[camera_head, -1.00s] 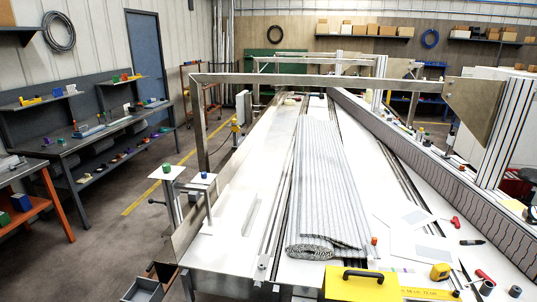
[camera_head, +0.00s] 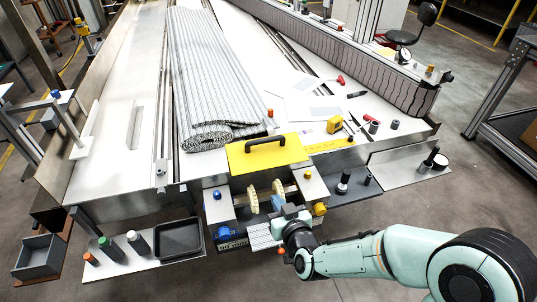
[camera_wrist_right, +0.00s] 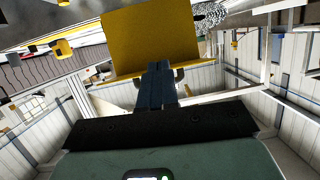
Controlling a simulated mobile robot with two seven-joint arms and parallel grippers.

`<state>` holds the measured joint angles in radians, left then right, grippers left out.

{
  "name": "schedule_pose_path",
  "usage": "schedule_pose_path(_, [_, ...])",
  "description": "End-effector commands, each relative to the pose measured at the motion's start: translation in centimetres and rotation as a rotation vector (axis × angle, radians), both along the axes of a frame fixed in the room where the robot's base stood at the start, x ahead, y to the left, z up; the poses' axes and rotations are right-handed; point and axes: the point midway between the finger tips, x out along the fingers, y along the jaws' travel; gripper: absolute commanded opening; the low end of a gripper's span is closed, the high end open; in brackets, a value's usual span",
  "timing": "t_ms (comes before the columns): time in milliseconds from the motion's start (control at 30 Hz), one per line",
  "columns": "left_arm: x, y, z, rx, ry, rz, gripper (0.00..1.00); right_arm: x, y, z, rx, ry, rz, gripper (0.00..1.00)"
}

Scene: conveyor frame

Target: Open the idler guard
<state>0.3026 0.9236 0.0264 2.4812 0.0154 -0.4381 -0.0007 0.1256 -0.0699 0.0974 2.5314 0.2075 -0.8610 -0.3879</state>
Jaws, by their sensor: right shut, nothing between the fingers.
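The idler guard is a yellow plate (camera_head: 290,153) with a black handle (camera_head: 265,142) at the near end of the conveyor. Below it, cream toothed wheels (camera_head: 253,198) on a shaft show between two pale side blocks. My right gripper (camera_head: 278,194) is just below and in front of the guard, beside the wheels, shut and empty. In the right wrist view, the closed dark fingers (camera_wrist_right: 156,85) point at the yellow plate (camera_wrist_right: 150,42), overlapping its lower edge. I cannot tell whether they touch it. My left gripper is not in view.
A grey slatted belt (camera_head: 212,75) lies on the white conveyor bed behind the guard. A black tray (camera_head: 180,238) and bottles are at lower left. A yellow tape measure (camera_head: 334,125) and small tools lie to the right. Dark cylinders (camera_head: 343,183) stand beside the wheels.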

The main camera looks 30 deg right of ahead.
Motion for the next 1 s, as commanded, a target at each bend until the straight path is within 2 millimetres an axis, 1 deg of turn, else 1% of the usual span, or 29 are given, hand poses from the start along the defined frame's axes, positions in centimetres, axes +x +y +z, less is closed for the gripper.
schedule_pose_path(33, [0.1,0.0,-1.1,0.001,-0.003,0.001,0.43,-0.2,-0.5,1.8,-0.027,-0.071,-0.016,0.00])
schedule_pose_path(100, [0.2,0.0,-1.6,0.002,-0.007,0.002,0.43,-0.5,-1.0,4.2,-0.058,-0.142,-0.035,0.00])
schedule_pose_path(200, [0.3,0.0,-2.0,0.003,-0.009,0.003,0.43,-1.0,-1.4,6.2,-0.085,-0.205,-0.054,0.00])
schedule_pose_path(300, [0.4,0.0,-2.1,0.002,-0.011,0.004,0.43,-1.0,-1.6,7.1,-0.096,-0.229,-0.062,0.00])
schedule_pose_path(367, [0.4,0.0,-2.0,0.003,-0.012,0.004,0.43,-0.6,-1.7,7.2,-0.097,-0.232,-0.063,0.00])
schedule_pose_path(467, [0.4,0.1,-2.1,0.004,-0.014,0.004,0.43,0.7,-2.0,7.1,-0.095,-0.229,-0.063,0.00])
schedule_pose_path(567, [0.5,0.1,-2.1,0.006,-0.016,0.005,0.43,2.5,-2.5,7.0,-0.096,-0.229,-0.063,0.00])
schedule_pose_path(800, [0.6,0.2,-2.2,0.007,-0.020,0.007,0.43,7.6,-3.7,6.6,-0.095,-0.228,-0.062,0.00])
schedule_pose_path(900, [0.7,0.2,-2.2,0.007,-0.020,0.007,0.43,9.4,-4.2,6.5,-0.095,-0.228,-0.062,0.00])
schedule_pose_path(1000, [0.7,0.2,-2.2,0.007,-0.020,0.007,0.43,10.8,-4.5,6.4,-0.095,-0.228,-0.062,0.00])
